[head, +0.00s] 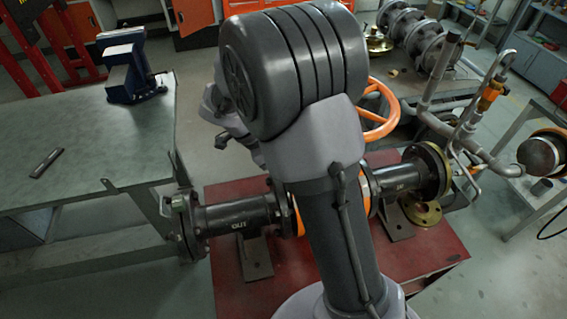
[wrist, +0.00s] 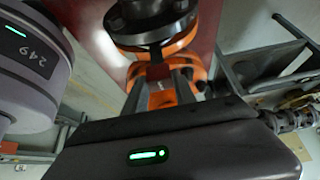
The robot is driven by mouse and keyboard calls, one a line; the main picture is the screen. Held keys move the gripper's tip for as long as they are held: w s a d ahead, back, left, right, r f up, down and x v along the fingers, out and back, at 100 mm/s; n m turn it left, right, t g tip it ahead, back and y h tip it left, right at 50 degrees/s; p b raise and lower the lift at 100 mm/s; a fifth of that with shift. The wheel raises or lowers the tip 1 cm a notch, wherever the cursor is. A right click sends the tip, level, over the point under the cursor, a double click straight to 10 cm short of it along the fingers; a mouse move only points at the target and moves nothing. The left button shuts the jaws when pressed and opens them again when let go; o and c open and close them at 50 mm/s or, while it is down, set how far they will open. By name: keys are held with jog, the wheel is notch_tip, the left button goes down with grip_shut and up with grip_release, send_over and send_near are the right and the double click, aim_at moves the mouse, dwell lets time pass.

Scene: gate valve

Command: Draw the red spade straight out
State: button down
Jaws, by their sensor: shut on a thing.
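In the wrist view my gripper (wrist: 162,84) is shut on a red-orange tab, the red spade (wrist: 161,99), which shows between its fingers. Just beyond the fingertips are the orange valve body (wrist: 190,60) and a dark bolted flange (wrist: 150,22). I cannot tell how much of the spade sits between flanges. In the head view my arm covers the gripper, the spade and the middle of the valve. The dark pipe marked OUT (head: 238,214) runs left from it, and another dark pipe (head: 398,178) runs right.
The orange handwheel (head: 378,108) stands behind my arm. The pipes rest above a red base (head: 228,290). A green-grey bench (head: 85,150) with a blue vise (head: 130,68) is at left. Grey pipework (head: 440,75) and a side table (head: 530,200) crowd the right.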

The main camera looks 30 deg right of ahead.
notch_tip(320, 180, down, 4)
jog(key=shift+r+b, duration=0.15)
jog(key=shift+b, duration=1.1)
notch_tip(320, 180, up, 16)
jog(key=p, duration=1.7)
jog(key=shift+f, duration=0.2)
